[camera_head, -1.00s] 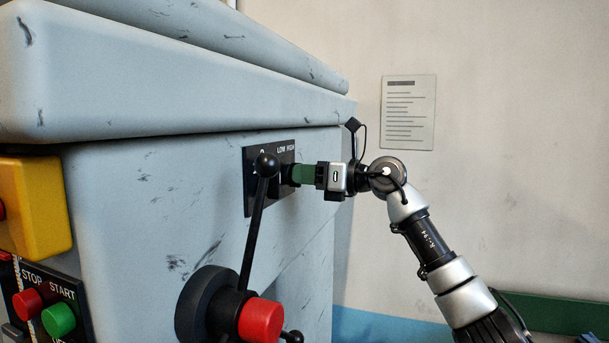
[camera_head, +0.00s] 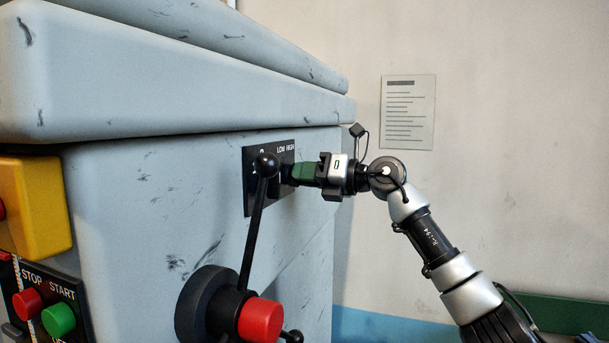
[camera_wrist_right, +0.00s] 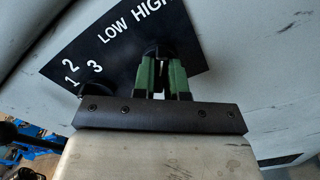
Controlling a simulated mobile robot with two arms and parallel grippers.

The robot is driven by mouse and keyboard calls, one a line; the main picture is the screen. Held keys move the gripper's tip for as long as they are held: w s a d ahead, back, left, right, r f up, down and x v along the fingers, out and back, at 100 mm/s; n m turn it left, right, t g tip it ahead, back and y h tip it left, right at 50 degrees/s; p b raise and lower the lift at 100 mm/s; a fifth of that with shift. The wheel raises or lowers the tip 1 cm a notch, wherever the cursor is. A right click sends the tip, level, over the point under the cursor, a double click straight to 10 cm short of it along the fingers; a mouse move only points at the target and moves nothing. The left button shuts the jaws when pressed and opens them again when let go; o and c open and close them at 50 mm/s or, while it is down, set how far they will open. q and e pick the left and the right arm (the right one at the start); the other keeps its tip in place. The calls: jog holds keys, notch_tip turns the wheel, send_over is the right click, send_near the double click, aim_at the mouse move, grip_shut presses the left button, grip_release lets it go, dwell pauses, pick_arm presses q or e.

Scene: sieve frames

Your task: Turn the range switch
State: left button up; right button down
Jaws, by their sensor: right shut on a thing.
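The range switch is a small black knob (camera_wrist_right: 156,49) below the words LOW and HIGH on a black plate (camera_head: 250,185) on the machine's side. My right gripper (camera_head: 291,173), with green fingers, comes in from the right and is shut on this knob. In the right wrist view the two fingers (camera_wrist_right: 165,75) lie either side of the knob and hide much of it. I cannot tell which word the switch points to. My left gripper is not in view.
A long black lever with a ball end (camera_head: 265,164) stands just left of my right gripper. Below it is a hub with a red cap (camera_head: 260,320). STOP and START buttons (camera_head: 58,319) and a yellow box (camera_head: 38,205) are at the left. Free room lies right of the machine.

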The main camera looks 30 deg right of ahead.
jog(key=shift+d+r, duration=0.1)
jog(key=shift+r, duration=0.15)
jog(key=c, duration=1.2)
grip_release()
jog(key=shift+f, duration=0.15)
jog(key=shift+o, duration=0.2)
jog(key=b+v, duration=0.5)
jog(key=v, duration=0.5)
jog(key=shift+s+d+b, duration=0.25)
jog(key=shift+s+b, duration=0.1)
